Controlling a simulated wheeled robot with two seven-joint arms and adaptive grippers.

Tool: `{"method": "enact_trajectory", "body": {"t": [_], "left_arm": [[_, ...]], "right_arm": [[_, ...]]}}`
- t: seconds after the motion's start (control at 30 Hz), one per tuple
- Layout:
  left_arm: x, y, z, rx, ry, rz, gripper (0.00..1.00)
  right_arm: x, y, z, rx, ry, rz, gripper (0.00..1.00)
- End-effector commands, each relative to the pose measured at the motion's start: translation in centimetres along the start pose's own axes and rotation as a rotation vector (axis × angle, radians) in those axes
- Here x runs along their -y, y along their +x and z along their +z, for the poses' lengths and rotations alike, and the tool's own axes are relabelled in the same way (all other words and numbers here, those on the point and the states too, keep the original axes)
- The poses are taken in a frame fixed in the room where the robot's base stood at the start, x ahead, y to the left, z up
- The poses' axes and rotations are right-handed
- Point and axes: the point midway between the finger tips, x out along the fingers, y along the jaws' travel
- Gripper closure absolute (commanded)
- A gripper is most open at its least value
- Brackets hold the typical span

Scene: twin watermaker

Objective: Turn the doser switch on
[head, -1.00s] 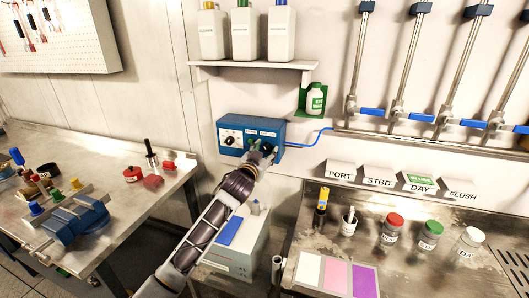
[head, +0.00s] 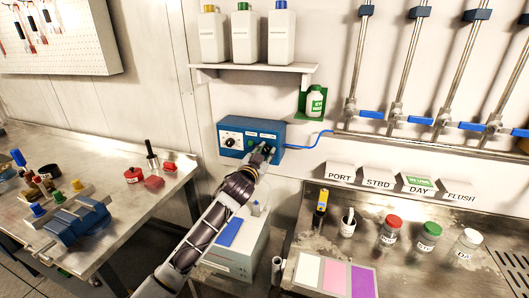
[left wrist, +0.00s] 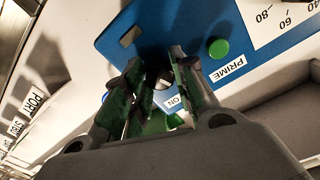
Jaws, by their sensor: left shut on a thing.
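The doser is a blue box (head: 232,137) on the wall, with a dial at its left end. In the left wrist view, its blue face (left wrist: 120,38) carries a green button (left wrist: 218,47) beside a PRIME label (left wrist: 226,70). An ON label (left wrist: 173,102) shows by the fingers. My left gripper (head: 265,150) is at the right half of the box front. In the left wrist view, my left gripper (left wrist: 160,82) is shut on the switch, which the fingers mostly hide. Its on or off position cannot be told. My right gripper is out of view.
A shelf (head: 255,69) with several white bottles is above the doser. A green-labelled bottle (head: 316,102) hangs to its right. A blue tube (head: 310,143) runs right from the box. A white box (head: 235,250) stands below my arm. Benches stand on both sides.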

Motion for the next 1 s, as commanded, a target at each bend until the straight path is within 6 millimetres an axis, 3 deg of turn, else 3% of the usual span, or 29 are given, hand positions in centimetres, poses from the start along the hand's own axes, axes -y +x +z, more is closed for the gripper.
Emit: {"method": "enact_trajectory", "body": {"t": [0.6, 1.0], "left_arm": [[0.1, 0.0, -0.3, 0.017, 0.511, 0.006, 0.97], [0.1, 0.0, -0.2, 0.026, 0.826, 0.008, 0.97]], "right_arm": [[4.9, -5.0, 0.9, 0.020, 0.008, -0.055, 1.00], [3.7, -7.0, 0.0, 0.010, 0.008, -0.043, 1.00]]}}
